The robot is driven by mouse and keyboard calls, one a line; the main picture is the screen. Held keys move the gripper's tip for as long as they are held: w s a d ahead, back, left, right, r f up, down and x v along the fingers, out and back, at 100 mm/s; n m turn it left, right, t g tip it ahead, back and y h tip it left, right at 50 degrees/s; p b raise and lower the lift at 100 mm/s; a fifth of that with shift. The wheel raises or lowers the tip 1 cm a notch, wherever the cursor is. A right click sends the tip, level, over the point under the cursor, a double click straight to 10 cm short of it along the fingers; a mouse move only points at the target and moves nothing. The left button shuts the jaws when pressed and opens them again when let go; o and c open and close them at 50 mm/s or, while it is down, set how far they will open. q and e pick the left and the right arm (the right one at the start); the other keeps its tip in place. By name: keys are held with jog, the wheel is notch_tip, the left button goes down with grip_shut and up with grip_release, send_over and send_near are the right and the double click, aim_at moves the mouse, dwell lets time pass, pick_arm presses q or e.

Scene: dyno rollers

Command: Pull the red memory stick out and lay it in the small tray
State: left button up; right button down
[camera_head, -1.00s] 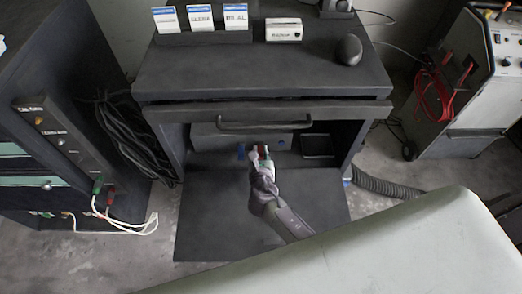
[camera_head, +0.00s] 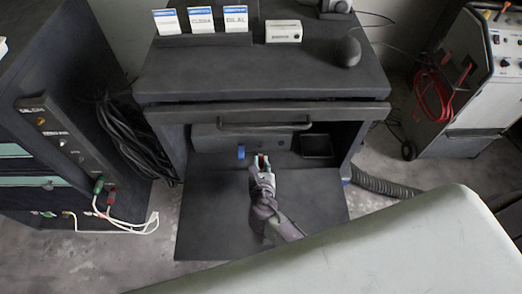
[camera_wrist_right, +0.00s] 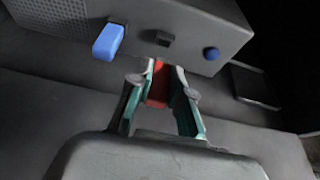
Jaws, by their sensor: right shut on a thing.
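My right gripper (camera_head: 261,162) is shut on the red memory stick (camera_wrist_right: 158,84), which shows between its fingers in the right wrist view. The stick is clear of the grey box (camera_head: 205,138), with a gap between its end and the box's front. A dark square socket (camera_wrist_right: 165,38) shows on that front. The small tray (camera_head: 318,147) is dark and looks empty; it stands right of the box and also shows in the wrist view (camera_wrist_right: 254,88). My left gripper is not in view.
A blue stick (camera_wrist_right: 108,41) juts from the box left of the socket; a blue knob (camera_wrist_right: 211,54) is to the right. A drawer handle (camera_head: 265,124) and worktop overhang the compartment. The lowered flap (camera_head: 215,215) is clear around my arm.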

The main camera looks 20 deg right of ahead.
jog(key=shift+s+a, duration=0.25)
jog(key=shift+s, duration=0.7)
